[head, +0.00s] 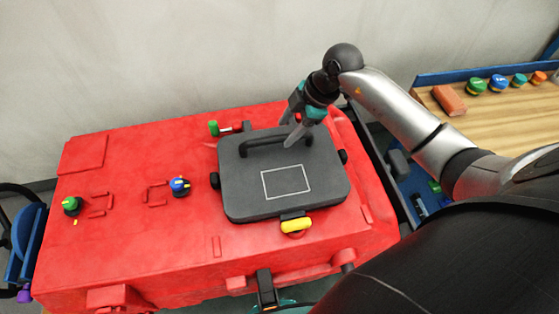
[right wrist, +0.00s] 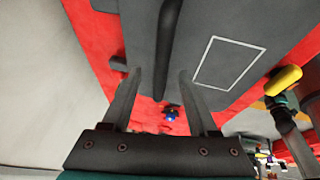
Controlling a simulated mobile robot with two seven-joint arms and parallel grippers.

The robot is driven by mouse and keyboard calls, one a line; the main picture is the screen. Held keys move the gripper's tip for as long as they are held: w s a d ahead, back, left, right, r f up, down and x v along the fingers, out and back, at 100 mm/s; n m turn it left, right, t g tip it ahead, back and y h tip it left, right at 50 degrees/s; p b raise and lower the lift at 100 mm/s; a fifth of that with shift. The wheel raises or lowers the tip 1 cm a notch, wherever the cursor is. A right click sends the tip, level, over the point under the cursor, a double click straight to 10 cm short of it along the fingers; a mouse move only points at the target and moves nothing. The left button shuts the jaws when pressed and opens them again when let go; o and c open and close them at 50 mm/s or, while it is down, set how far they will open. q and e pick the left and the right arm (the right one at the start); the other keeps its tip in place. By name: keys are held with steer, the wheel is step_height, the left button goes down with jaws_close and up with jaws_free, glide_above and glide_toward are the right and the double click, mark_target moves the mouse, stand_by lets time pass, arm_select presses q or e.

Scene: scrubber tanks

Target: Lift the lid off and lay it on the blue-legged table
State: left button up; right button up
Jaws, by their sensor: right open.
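The dark grey lid (head: 238,187) lies flat on top of the red tank (head: 130,235), with a white rectangle outline on it. Its black bar handle (head: 262,141) runs along its back part. My right gripper (head: 287,133) is open and points down at the right part of the handle. In the right wrist view the handle (right wrist: 178,40) lies between the two spread fingers. I cannot tell whether they touch it. A black and teal part (head: 267,290) at the bottom edge may be my left gripper; its jaws cannot be made out.
A wooden tabletop (head: 510,112) with an orange block (head: 449,99) and several knobs is at the right. A yellow knob (head: 296,226) is at the lid's front edge, a red-and-green one (head: 226,128) at its back. Blue (head: 180,187) and green (head: 71,205) knobs stand left.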

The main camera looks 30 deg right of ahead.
mark_target(279, 137)
steer(key=x, duration=0.5)
steer(key=shift+a+f+b, duration=0.1)
steer(key=shift+a+b, duration=0.25)
jaws_close()
stand_by(0.4)
